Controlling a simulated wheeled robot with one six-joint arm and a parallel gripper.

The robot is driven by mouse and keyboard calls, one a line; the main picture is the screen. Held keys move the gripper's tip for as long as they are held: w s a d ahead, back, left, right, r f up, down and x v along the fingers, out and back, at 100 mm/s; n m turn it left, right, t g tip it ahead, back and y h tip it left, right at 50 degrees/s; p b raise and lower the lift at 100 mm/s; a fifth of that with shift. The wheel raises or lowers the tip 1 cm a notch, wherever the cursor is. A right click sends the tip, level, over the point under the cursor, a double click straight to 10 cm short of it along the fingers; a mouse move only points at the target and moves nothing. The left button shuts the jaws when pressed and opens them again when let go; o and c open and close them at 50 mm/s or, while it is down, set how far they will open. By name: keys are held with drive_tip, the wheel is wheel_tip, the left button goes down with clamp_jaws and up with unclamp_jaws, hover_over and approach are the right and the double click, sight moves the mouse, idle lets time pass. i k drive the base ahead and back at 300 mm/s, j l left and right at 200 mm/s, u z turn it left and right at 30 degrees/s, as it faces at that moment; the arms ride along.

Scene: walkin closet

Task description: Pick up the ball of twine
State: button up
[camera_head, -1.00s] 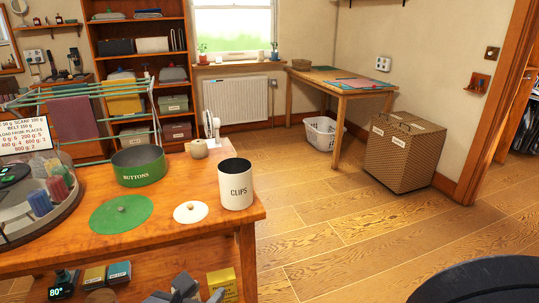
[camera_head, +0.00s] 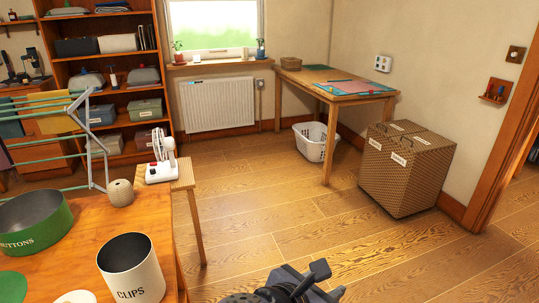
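The ball of twine (camera_head: 120,192), a beige round ball with a dark spot on top, sits at the back right corner of the wooden table (camera_head: 92,216). It stands behind the white CLIPS tin (camera_head: 132,270) and to the right of the green BUTTONS tin (camera_head: 36,222). Nothing hides it. My gripper (camera_head: 318,278) is at the bottom edge of the picture, right of the table and apart from the twine. It is partly cut off, and its finger gap cannot be made out.
A white fan (camera_head: 161,160) stands on a small wooden stand (camera_head: 184,178) just beyond the twine. A drying rack (camera_head: 92,140) with green bars is behind the table. A laundry basket (camera_head: 312,142) and a wicker hamper (camera_head: 405,170) stand farther off. The floor (camera_head: 290,215) between is clear.

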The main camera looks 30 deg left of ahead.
sight(120, 193)
drive_tip(key=i+u, duration=0.7)
drive_tip(key=i, duration=0.2)
drive_tip(key=i+l+u, duration=0.35)
drive_tip(key=i+j+u, duration=0.15)
drive_tip(key=i+u, duration=1.05)
drive_tip(key=i+l+u, duration=0.35)
drive_tip(key=i+u, duration=0.5)
drive_tip(key=u, duration=0.2)
drive_tip(key=i+l+u, duration=0.1)
drive_tip(key=i+u, duration=0.25)
drive_tip(key=k, duration=0.1)
